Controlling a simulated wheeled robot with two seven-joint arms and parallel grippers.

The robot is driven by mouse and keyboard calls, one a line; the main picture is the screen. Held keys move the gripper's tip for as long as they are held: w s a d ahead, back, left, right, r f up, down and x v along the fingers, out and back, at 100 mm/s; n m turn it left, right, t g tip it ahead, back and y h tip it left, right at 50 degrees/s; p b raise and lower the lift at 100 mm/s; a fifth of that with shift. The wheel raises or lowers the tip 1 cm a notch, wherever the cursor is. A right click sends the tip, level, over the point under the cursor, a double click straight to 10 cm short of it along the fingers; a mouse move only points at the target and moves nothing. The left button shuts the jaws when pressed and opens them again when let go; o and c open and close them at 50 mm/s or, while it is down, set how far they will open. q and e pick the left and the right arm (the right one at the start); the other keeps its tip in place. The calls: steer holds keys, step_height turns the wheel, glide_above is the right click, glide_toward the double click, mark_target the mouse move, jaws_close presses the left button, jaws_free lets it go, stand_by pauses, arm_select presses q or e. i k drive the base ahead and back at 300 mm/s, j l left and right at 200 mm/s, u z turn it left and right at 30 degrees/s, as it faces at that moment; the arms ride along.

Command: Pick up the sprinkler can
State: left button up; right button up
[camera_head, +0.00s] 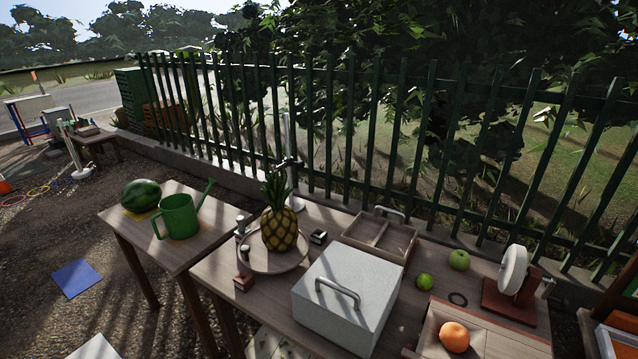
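The green sprinkler can (181,218) stands upright on the small wooden side table (200,249) at the left. Its handle faces left and its spout points up to the right. A watermelon (140,195) lies just behind and to the left of it, on something yellow. Neither of my grippers shows in the head view, so nothing is seen touching the can.
A larger wooden table (240,295) adjoins at the right. It bears a pineapple (279,229) on a round tray, a white box (347,297) with a handle, a divided wooden tray (412,243) and fruit. A green fence (330,130) runs behind.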

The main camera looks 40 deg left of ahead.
mark_target(178, 213)
steer(key=u, duration=2.35)
steer(key=i+j+z, duration=0.25)
steer(key=i+j, duration=0.05)
